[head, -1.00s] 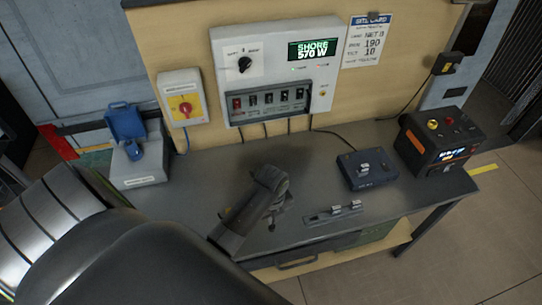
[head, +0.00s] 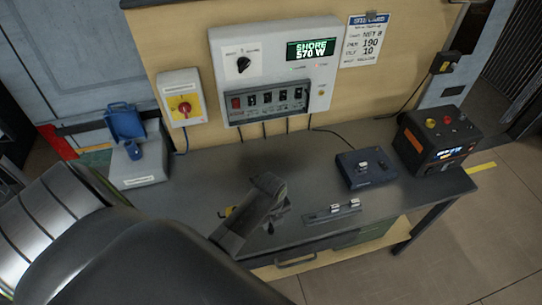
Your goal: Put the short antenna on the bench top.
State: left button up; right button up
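The bench top (head: 225,158) is a dark grey surface with a clear middle. My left gripper (head: 274,212) is over the front middle of the bench, at the end of my large dark arm. Its fingers are dark and small here, and I cannot tell whether they are open or shut. A small yellow piece (head: 228,212) shows beside it, partly hidden. I cannot make out the short antenna; it may be hidden by my arm or gripper. My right gripper is not in view.
A blue-grey box (head: 352,178) and a flat strip with two silver connectors (head: 322,217) lie right of my gripper. A black box with knobs (head: 432,150) stands far right. A grey socket box (head: 138,165) stands left. A switch panel (head: 270,60) hangs behind.

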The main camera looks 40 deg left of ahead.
pick_arm(q)
jog(key=shift+r, duration=0.1)
jog(key=shift+r, duration=0.55)
notch_tip(320, 180, up, 11)
jog(key=shift+b, duration=0.45)
